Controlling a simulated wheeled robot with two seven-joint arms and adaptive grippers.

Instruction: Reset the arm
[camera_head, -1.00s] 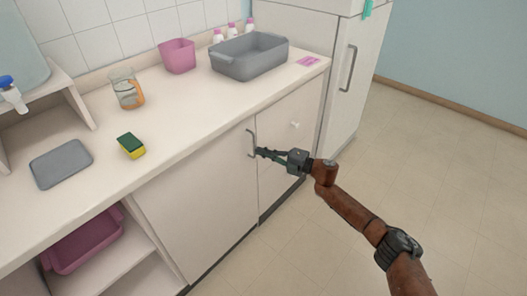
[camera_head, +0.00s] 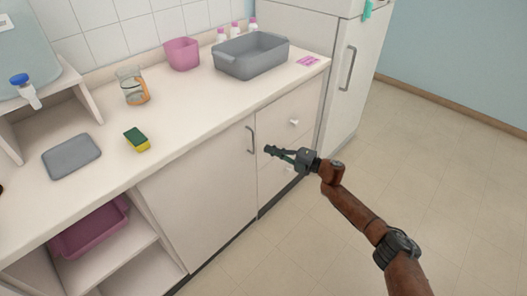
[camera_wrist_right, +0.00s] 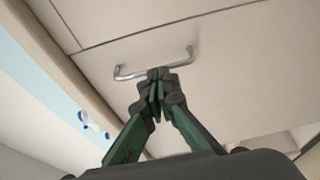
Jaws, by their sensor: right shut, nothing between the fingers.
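My right gripper (camera_head: 270,150) is shut and empty in front of the lower cabinets, with its arm reaching in from the lower right. It is a short way to the right of the metal handle (camera_head: 251,140) on the closed cabinet door (camera_head: 200,215) and looks clear of it. In the right wrist view the shut fingertips (camera_wrist_right: 158,76) overlap the handle (camera_wrist_right: 150,63) in the picture. My left gripper is not in view.
The counter (camera_head: 185,125) above holds a grey basin (camera_head: 250,62), a pink bin (camera_head: 182,53), a glass jug (camera_head: 132,86), a sponge (camera_head: 137,139) and a grey tray (camera_head: 72,156). A pink tub (camera_head: 90,228) sits on an open shelf. The floor (camera_head: 450,160) at the right is clear.

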